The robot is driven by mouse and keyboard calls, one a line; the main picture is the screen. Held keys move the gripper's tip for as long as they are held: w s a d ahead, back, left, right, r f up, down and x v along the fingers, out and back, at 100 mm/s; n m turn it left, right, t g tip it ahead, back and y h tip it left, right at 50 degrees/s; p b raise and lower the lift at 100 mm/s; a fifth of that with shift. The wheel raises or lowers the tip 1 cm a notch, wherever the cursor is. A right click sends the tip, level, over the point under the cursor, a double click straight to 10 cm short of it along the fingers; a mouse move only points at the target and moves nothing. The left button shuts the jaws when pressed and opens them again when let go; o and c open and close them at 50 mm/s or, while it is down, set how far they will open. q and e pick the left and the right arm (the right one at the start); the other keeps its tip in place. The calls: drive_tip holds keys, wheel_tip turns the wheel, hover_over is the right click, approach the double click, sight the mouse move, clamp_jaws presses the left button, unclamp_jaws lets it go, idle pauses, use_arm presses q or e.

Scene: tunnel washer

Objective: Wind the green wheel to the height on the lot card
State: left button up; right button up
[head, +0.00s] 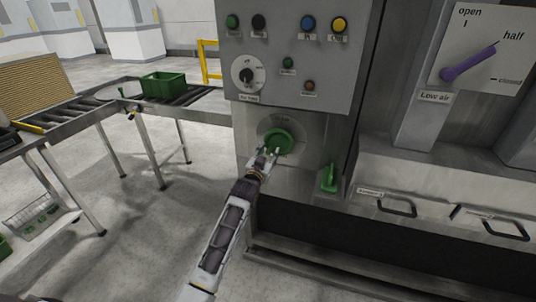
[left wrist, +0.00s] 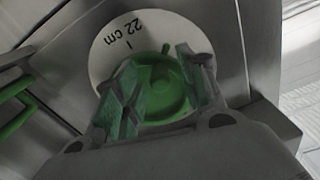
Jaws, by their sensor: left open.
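The green wheel (head: 279,141) sits on a round pale plate on the front of the grey cabinet, below the button panel. In the left wrist view the wheel (left wrist: 160,88) fills the space between my fingers, and the plate (left wrist: 110,65) behind it reads "22 cm" with a short mark. My left gripper (head: 264,155) is at the wheel's lower left in the head view. Its fingers (left wrist: 158,92) are open, one on each side of the wheel; I cannot tell whether they touch it. I cannot make out a lot card. My right gripper is not in view.
A control panel (head: 290,50) with coloured buttons and a black knob is above the wheel. A green handle (head: 329,178) sticks out to its right. A purple lever (head: 470,62) points near "half". A roller conveyor (head: 75,112) with a green crate (head: 164,85) stands left.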

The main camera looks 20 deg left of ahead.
use_arm(q)
drive_tip(key=c, duration=0.9)
clamp_jaws()
drive_tip(key=shift+a+r, duration=0.1)
